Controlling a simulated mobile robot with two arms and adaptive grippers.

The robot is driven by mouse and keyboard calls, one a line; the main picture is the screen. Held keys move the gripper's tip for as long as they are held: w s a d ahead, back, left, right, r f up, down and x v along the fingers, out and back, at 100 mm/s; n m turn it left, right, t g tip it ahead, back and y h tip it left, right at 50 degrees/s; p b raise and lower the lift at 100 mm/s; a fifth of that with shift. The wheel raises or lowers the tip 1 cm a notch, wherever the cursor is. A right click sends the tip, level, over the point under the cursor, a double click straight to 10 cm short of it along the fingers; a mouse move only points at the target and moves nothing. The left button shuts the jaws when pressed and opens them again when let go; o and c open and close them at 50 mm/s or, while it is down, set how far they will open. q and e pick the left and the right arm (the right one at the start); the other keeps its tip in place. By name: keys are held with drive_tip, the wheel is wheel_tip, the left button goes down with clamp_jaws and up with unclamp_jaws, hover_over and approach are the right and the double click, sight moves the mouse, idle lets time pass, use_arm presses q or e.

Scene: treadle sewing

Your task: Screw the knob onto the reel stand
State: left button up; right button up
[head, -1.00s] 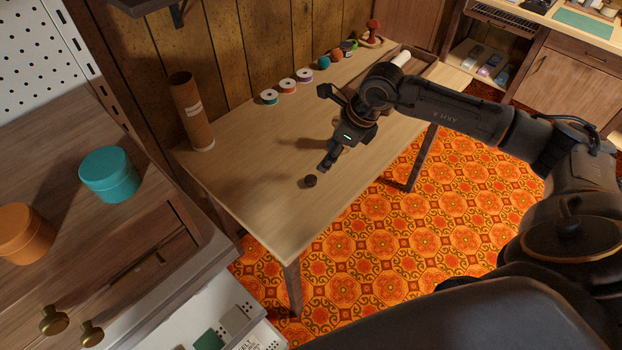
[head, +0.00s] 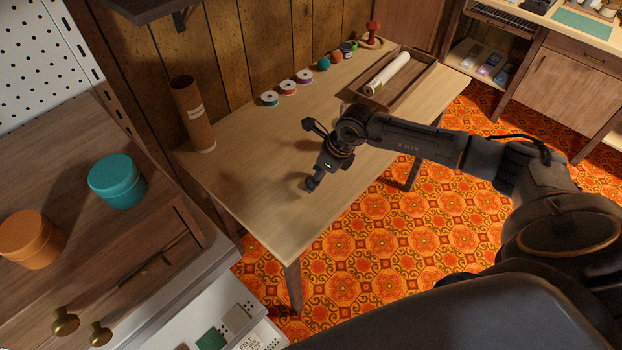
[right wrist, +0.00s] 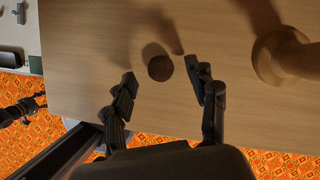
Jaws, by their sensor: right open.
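The knob (right wrist: 160,68) is a small dark brown round piece on the pale wooden table (head: 260,185). In the right wrist view it lies between the spread fingertips of my right gripper (right wrist: 161,74), with gaps at both sides. A turned wooden piece with a round base (right wrist: 275,60), apparently the reel stand, is at the right of the wrist view, apart from the knob. In the head view my arm seems to hide it.
A cardboard tube (head: 192,112) stands by the wall. Several thread spools (head: 287,88) line the table's back edge. A wooden tray (head: 413,90) with a white roll is at the far end. A cabinet with teal (head: 117,181) and orange (head: 32,239) tins is left.

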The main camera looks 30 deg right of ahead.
drive_tip(key=shift+x, duration=0.85)
drive_tip(key=shift+r, duration=0.1)
drive_tip(key=shift+c, duration=0.2)
drive_tip(key=c, duration=0.8)
